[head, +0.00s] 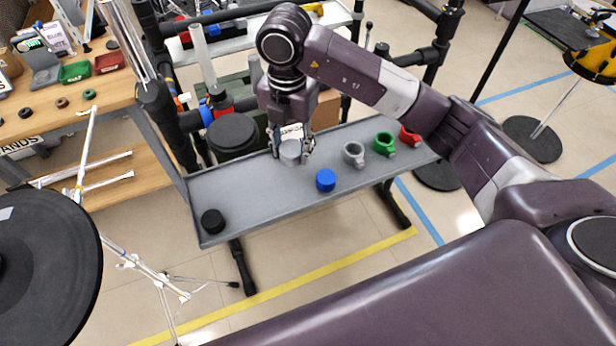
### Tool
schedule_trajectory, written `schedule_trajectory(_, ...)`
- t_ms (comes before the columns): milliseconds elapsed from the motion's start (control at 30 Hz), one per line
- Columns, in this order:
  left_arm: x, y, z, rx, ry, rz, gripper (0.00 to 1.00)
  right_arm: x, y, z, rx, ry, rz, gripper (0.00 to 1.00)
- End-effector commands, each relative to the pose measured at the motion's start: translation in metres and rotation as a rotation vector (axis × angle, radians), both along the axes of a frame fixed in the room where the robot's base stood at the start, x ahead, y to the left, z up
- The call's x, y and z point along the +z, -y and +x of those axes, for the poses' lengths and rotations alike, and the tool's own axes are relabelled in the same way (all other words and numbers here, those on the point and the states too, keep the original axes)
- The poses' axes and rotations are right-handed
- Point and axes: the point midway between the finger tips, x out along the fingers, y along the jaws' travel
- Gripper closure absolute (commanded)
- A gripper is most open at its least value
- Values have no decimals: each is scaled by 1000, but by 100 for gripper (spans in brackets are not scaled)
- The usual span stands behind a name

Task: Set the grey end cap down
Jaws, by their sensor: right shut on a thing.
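The grey end cap (290,153) is a small light grey cylinder over the back part of the grey table (255,199). My right gripper (291,150) points down and is shut on the cap, one finger on each side. I cannot tell whether the cap's underside touches the table. A blue cap (325,180) stands to its front right, and a black cap (213,221) stands at the table's left end. My left gripper is not in view.
A grey ring clamp (354,153), a green one (384,143) and a red one (408,135) line the table's right part. The table between the black and blue caps is clear. A wooden bench (60,115) with small parts stands at left.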

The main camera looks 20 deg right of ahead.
Motion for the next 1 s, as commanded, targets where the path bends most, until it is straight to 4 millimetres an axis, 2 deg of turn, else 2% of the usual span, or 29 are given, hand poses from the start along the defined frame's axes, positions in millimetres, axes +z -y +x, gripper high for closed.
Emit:
schedule_trajectory(200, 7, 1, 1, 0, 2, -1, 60, -60, 1, -2, 0, -6, -2, 84)
schedule_trajectory(400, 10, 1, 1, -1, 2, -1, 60, -102, 1, -1, 2, -1, -1, 84)
schedule_trajectory(667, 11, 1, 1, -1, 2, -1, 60, -122, 1, 0, 3, -1, -2, 84)
schedule_trajectory(900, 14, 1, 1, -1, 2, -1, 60, -155, 0, 0, 2, -1, -1, 84)
schedule_trajectory(1000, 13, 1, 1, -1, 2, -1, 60, -158, 1, 0, 4, 2, -1, 84)
